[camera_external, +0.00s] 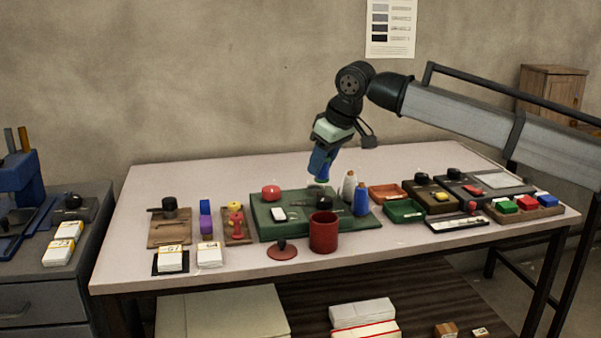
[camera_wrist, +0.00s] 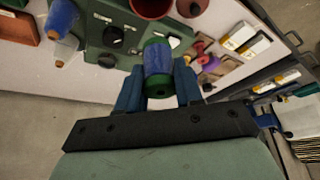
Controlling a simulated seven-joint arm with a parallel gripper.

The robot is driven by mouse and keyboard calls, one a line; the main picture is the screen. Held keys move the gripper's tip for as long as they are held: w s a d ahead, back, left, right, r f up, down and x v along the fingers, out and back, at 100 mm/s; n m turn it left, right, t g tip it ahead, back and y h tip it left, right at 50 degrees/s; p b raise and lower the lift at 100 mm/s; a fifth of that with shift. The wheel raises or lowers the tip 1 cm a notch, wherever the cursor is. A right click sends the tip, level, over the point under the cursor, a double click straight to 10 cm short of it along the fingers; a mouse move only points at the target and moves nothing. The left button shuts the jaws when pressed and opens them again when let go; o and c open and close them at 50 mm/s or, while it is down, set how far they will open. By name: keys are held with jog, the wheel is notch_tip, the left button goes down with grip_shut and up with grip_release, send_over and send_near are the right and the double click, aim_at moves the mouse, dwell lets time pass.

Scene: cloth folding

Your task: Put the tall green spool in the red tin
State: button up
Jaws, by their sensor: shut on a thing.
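The green spool (camera_wrist: 157,58) has green ends and a blue middle in the wrist view. My gripper (camera_wrist: 158,88) is shut on it, with one blue finger on each side. In the external view my gripper (camera_external: 321,165) points down above the back of the green case, and a bit of green shows at its tips. The red tin (camera_external: 323,234) stands open-topped at the front of the table, in front of the case and nearer the camera than my gripper. The tin's rim also shows at the top of the wrist view (camera_wrist: 151,10).
The green case (camera_external: 265,225) carries a red round piece (camera_external: 271,192). A white spool (camera_external: 349,187) and a blue spool (camera_external: 361,199) stand right of my gripper. A dark red lid with a knob (camera_external: 283,251) lies left of the tin. Trays and boxes crowd both sides; the table's back is clear.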

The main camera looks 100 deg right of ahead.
aim_at(325, 177)
jog(key=shift+s+a+f+m, duration=0.15)
jog(key=shift+s+f+m, duration=0.1)
jog(key=shift+s+m, duration=0.15)
notch_tip(325, 177, down, 10)
jog(key=shift+r, duration=0.2)
dwell(0.5)
jog(key=o, duration=1.1)
jog(key=shift+r, duration=3.55)
